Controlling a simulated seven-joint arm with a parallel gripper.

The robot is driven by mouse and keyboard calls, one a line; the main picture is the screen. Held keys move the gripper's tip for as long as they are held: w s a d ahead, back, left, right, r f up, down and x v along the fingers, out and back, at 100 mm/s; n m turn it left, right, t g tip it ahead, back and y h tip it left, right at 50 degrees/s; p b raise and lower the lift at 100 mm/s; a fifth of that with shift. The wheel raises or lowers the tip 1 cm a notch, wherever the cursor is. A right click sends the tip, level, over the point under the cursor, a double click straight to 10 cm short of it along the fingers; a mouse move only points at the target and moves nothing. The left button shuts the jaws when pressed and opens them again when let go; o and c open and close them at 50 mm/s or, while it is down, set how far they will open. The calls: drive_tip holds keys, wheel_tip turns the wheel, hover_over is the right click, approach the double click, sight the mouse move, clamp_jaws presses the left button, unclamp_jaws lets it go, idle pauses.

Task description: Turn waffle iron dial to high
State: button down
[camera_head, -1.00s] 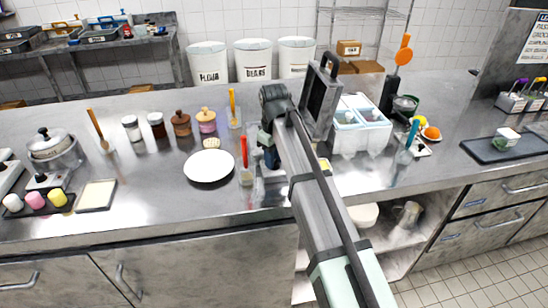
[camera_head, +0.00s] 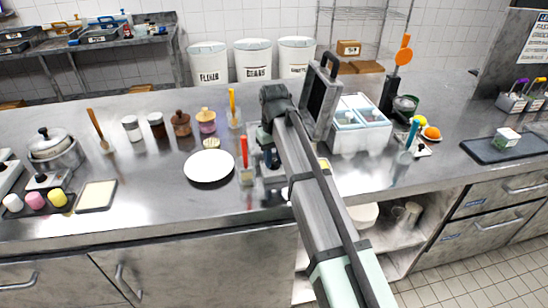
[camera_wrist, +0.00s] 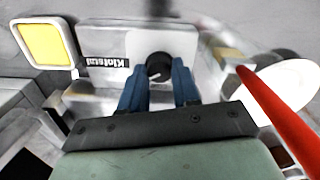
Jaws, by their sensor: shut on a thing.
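The waffle iron's dark lid (camera_head: 321,98) stands open behind my arm in the head view, where my arm hides much of its body. In the wrist view its pale body (camera_wrist: 100,45) carries a "Klotsui" label. The round black dial (camera_wrist: 158,66) is on that body, with a small white mark toward its lower left. My gripper (camera_wrist: 158,88) has its blue fingers shut on the dial, one on each side. In the head view my gripper (camera_head: 271,158) points down at the iron, and the dial is hidden. The dial's heat markings cannot be read.
A red-handled utensil (camera_head: 245,155) in a clear holder stands close left of my gripper; its handle crosses the wrist view's right (camera_wrist: 280,115). A white plate (camera_head: 209,167) lies further left. A white bin (camera_head: 352,140) stands right of the iron. The front counter left of the plate has clear room.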

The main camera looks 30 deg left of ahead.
sight(274, 161)
drive_tip(key=c, duration=0.8)
unclamp_jaws()
drive_tip(key=shift+r, duration=0.15)
wheel_tip(274, 161, up, 14)
drive_tip(key=shift+f, duration=0.25)
